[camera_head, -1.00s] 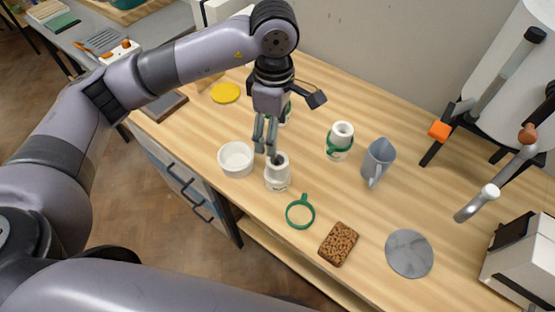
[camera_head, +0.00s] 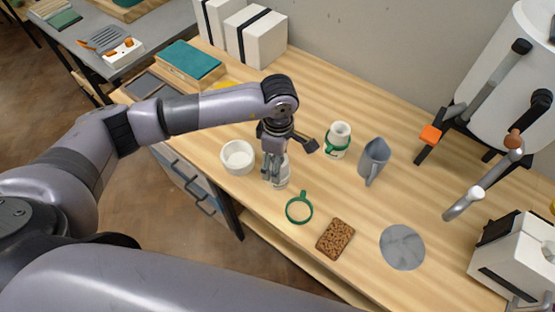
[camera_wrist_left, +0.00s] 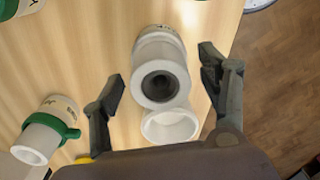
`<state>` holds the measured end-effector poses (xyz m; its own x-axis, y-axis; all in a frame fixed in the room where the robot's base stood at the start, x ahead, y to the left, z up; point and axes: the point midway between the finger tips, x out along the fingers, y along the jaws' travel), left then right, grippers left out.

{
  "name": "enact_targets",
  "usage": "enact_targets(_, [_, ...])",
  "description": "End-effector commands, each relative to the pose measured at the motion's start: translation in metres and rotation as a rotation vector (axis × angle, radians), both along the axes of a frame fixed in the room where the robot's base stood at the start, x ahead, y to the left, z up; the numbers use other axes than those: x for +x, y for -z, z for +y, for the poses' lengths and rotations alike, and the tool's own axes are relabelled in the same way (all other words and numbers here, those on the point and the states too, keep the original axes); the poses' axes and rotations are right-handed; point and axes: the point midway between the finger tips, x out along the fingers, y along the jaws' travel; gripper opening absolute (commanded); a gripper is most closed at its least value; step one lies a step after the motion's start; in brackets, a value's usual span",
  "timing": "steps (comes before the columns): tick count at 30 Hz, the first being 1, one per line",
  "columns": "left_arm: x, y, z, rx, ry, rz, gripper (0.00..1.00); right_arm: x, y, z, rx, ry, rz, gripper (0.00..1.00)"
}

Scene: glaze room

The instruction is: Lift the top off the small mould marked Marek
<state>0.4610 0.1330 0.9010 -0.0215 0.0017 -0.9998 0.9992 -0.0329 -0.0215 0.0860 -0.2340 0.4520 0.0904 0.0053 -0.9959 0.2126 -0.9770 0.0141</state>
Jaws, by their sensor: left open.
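A small white mould (camera_head: 284,179) stands near the table's front edge, partly behind my gripper in the head view. The left wrist view shows it from above (camera_wrist_left: 160,85), with a dark round hole in its white top and no green band around it. Its lettering is not legible. My left gripper (camera_head: 273,180) is open and points down at the mould. In the left wrist view its fingers (camera_wrist_left: 162,75) stand apart on either side of the mould's top; I cannot tell whether they touch it. My right gripper is not in view.
A white bowl (camera_head: 238,157) stands close left of the mould. A green ring with a tab (camera_head: 289,212) and a brown sponge (camera_head: 335,239) lie to the right. A round grey disc (camera_head: 402,247) lies further right.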

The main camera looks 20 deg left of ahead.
Motion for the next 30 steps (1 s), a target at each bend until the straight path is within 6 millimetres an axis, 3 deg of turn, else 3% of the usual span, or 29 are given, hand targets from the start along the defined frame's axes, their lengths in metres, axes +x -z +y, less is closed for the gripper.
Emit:
enact_targets(4, [0.0001,0.0001,-0.0001,0.000,0.000,0.000,0.68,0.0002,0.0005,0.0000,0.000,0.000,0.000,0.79])
enact_targets(27, [0.0000,-0.0003,0.0001,0.000,0.000,0.000,0.16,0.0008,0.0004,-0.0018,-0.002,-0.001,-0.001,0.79])
enact_targets(30, [0.0001,-0.0005,0.0000,-0.001,0.000,0.000,0.16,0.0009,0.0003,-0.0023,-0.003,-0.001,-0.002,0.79])
